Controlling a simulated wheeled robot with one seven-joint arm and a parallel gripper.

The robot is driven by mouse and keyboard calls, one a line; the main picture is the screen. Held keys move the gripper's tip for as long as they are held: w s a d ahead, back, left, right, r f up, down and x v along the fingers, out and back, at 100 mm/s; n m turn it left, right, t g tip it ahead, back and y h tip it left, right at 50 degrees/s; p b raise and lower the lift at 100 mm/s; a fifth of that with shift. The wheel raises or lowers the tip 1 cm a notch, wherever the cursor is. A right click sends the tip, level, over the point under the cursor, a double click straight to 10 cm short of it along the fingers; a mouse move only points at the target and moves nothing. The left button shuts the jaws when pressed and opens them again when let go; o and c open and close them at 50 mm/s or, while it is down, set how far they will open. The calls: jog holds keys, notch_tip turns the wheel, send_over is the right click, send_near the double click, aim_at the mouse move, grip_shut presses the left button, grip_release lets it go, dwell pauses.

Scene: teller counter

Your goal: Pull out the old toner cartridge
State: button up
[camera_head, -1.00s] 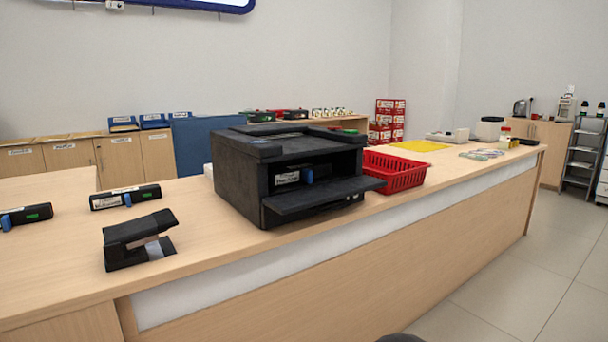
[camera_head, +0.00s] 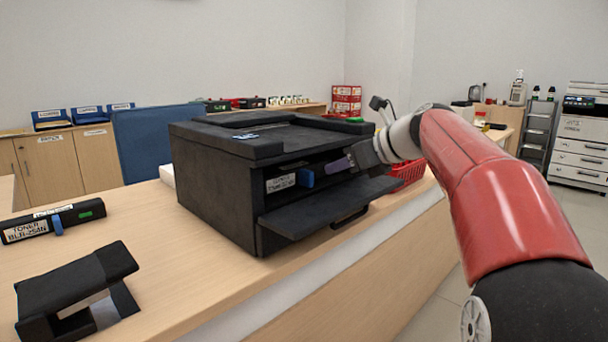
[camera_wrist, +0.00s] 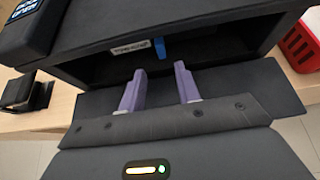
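The black printer (camera_head: 215,190) stands on the counter with its front flap (camera_head: 330,208) folded down. The old toner cartridge (camera_head: 284,183) sits inside the opening, with a white label and a blue tab (camera_head: 306,178) facing out. In the wrist view the cartridge label (camera_wrist: 130,47) and blue tab (camera_wrist: 160,48) show at the back of the dark cavity. My gripper (camera_head: 345,163) is at the right of the opening, above the flap. In the wrist view its two purple fingers (camera_wrist: 160,82) are spread apart and empty, pointing at the cavity, short of the blue tab.
Another toner cartridge (camera_head: 55,221) with a blue tab lies on the counter at left. A black stapler-like device (camera_head: 75,290) stands at the front left. A red basket (camera_head: 409,172) is right of the printer, partly behind my arm.

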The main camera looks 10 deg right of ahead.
aim_at(312, 174)
jog(key=shift+w, duration=0.2)
jog(key=x, duration=0.8)
jog(key=shift+a+r+b, duration=0.15)
jog(key=shift+a+b, duration=0.05)
jog(key=shift+b, duration=0.15)
jog(key=shift+x, duration=0.75)
jog(key=shift+d, duration=0.1)
jog(key=shift+c, duration=0.4)
grip_shut()
jog(key=shift+r+p, duration=0.3)
jog(key=shift+p, duration=0.5)
jog(key=shift+f, duration=0.15)
